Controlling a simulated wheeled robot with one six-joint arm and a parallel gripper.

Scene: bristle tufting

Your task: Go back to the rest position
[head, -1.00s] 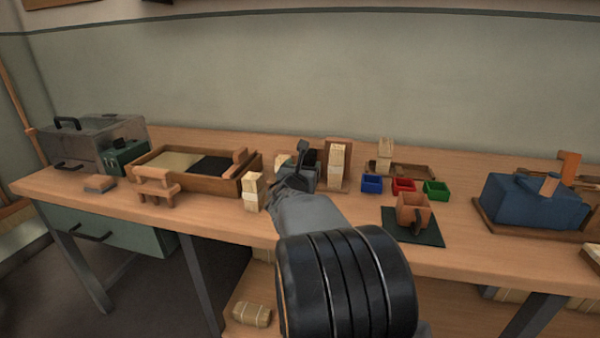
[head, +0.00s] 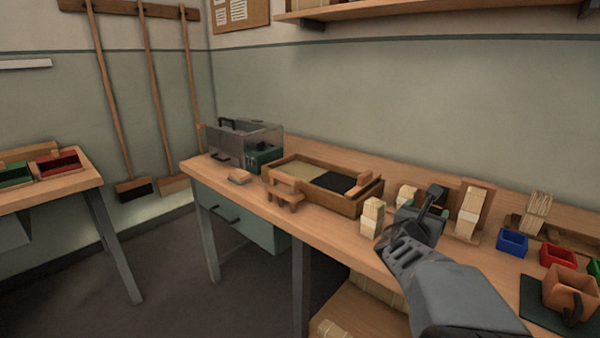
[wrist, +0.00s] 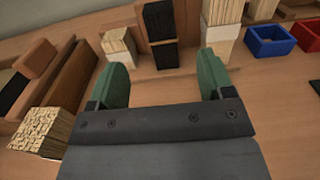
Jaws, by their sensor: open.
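My gripper (head: 420,222) reaches over the workbench (head: 330,222) in the head view, among bristle bundles. In the wrist view my gripper (wrist: 165,80) has its two green fingers spread apart with nothing between them. A black bristle bundle with a light band (wrist: 160,30) stands beyond the fingertips. Pale bundles stand to its left (wrist: 118,44) and right (wrist: 222,30). Another pale bundle (wrist: 42,132) is close at the lower left, and it also shows in the head view (head: 372,218).
A wooden tray (head: 345,207) with pale and black sections lies left of my gripper. Blue (head: 512,243) and red (head: 558,257) bins and a brown container (head: 570,293) are at right. A clear-covered machine (head: 240,145) stands at the bench's far left end. A second table (head: 75,185) is further left.

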